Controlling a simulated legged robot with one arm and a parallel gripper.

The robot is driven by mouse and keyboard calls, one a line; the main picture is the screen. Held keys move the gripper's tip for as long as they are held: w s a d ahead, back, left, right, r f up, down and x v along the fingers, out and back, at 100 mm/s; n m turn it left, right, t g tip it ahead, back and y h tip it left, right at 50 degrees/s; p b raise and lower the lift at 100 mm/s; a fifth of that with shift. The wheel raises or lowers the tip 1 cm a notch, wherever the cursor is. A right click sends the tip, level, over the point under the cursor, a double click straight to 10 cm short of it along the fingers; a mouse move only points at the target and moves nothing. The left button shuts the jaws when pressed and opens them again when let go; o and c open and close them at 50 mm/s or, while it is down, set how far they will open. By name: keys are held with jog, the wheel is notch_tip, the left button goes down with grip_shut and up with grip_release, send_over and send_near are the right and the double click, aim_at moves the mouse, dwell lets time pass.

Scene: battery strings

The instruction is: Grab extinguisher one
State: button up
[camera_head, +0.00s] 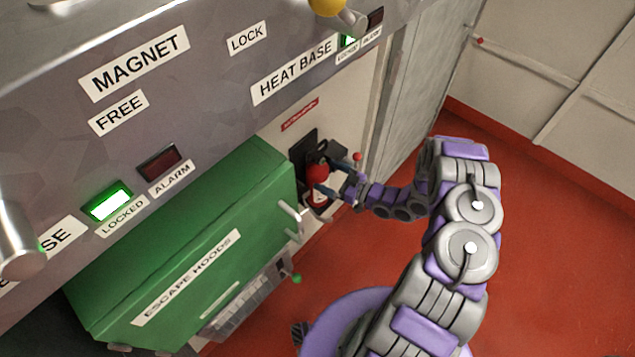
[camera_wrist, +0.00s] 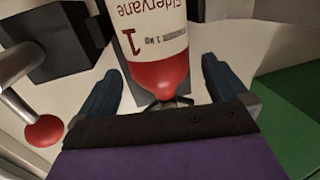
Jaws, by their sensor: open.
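Extinguisher one (camera_head: 317,173) is a small red cylinder at a black bracket (camera_head: 303,150) on the pale wall panel, right of the green box. In the wrist view the extinguisher (camera_wrist: 155,45) shows a white label with a "1", upside down in the picture, and a red rounded end. My gripper (camera_head: 340,181) is at the extinguisher. In the wrist view my gripper (camera_wrist: 162,88) is open, with one blue finger on each side of the red end and visible gaps between. The extinguisher's far end is out of the wrist view.
A green "ESCAPE HOODS" box (camera_head: 190,245) juts out left of the extinguisher, with a metal handle (camera_head: 289,212) at its right edge. A lever with a red knob (camera_wrist: 43,130) stands at the left in the wrist view. Red floor (camera_head: 560,230) lies open at the right.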

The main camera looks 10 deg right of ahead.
aim_at(318, 170)
jog(key=b+x, duration=0.1)
jog(key=x, duration=0.4)
jog(key=shift+d, duration=0.1)
jog(key=shift+w+d, duration=0.1)
jog(key=c, duration=1.8)
jog(key=shift+c, duration=0.3)
jog(key=shift+r, duration=0.1)
